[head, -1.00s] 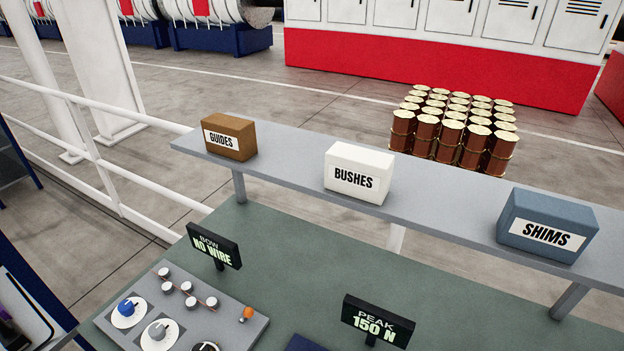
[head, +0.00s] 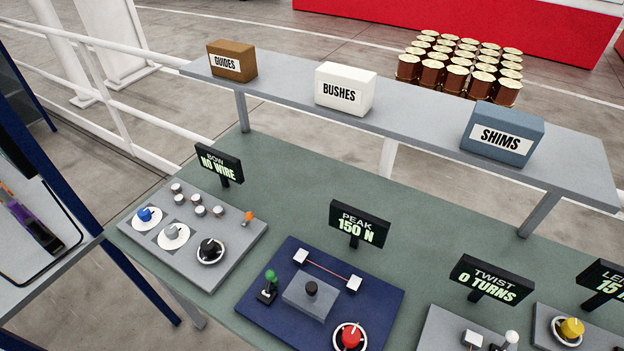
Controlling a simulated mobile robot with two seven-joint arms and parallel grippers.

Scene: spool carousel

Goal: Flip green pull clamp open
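The green pull clamp (head: 270,277) is a small green-topped lever on a black base. It stands at the left side of a dark blue plate (head: 252,300) on the green bench, and its lever looks roughly upright. I cannot tell whether it is open or shut. On the same plate, a thin reddish wire (head: 326,268) runs between two white blocks (head: 301,257). A grey block with a black knob (head: 311,288) and a red knob (head: 350,336) are also there. Neither of my grippers is in view.
The PEAK 150 N sign (head: 358,225) stands behind the plate. A grey panel with knobs (head: 150,238) is to the left; TWIST (head: 491,280) and LENGTH-like (head: 604,284) stations are right. A shelf (head: 420,112) with three labelled boxes spans the back. Green bench surface is clear between stations.

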